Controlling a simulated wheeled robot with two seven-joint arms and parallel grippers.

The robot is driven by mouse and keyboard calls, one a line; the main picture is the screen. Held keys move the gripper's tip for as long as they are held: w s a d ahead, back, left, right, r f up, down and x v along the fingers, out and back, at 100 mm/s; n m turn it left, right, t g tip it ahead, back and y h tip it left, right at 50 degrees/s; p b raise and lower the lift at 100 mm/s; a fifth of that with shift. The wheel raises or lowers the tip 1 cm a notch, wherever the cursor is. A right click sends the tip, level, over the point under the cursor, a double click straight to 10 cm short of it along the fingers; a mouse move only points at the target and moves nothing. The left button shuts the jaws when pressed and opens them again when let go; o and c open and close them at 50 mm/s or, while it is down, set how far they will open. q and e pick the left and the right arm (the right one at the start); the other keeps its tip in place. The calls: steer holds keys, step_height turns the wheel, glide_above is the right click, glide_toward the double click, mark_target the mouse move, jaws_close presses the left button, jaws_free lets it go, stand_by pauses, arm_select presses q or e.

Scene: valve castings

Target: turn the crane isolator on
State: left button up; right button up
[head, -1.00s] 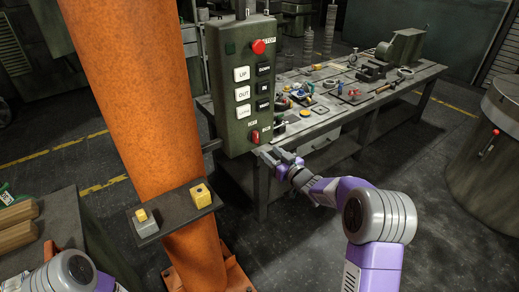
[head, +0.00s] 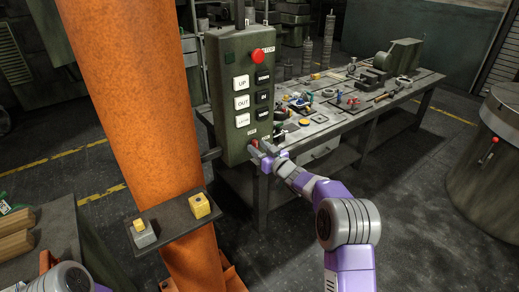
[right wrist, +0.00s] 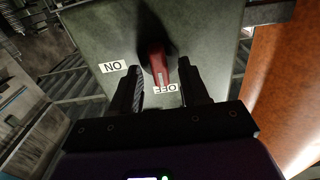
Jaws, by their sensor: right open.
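The crane control box (head: 225,100) is a grey-green pendant beside an orange column. Its red isolator knob (right wrist: 158,65) sits on the face of the box in the right wrist view, where the labels appear upside down. The OFF label (right wrist: 166,89) is by the knob's near end, and the ON label (right wrist: 113,67) is off to the left. My right gripper (right wrist: 161,88) is open, with one finger on each side of the knob. In the head view my right gripper (head: 264,154) is at the box's lower edge and mostly hides the knob.
A red stop button (head: 257,55) and white and black push buttons are higher on the box. The orange column (head: 130,100) stands close on the left, with a small shelf (head: 172,220). A workbench (head: 345,120) with several tools is behind.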

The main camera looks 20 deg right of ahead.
jaws_close()
steer(key=m+p, duration=0.3)
steer(key=shift+d+r, duration=0.1)
steer(key=m+p, duration=0.3)
steer(key=m, duration=0.2)
steer(key=shift+d, duration=0.1)
steer(key=m+p, duration=0.1)
steer(key=m, duration=0.1)
steer(key=shift+m, duration=0.3)
steer(key=m, duration=0.1)
steer(key=m+p, duration=0.1)
steer(key=shift+f+m, duration=0.25)
steer(key=shift+m, duration=0.15)
steer(key=shift+f+m, duration=0.15)
steer(key=shift+m, duration=2.05)
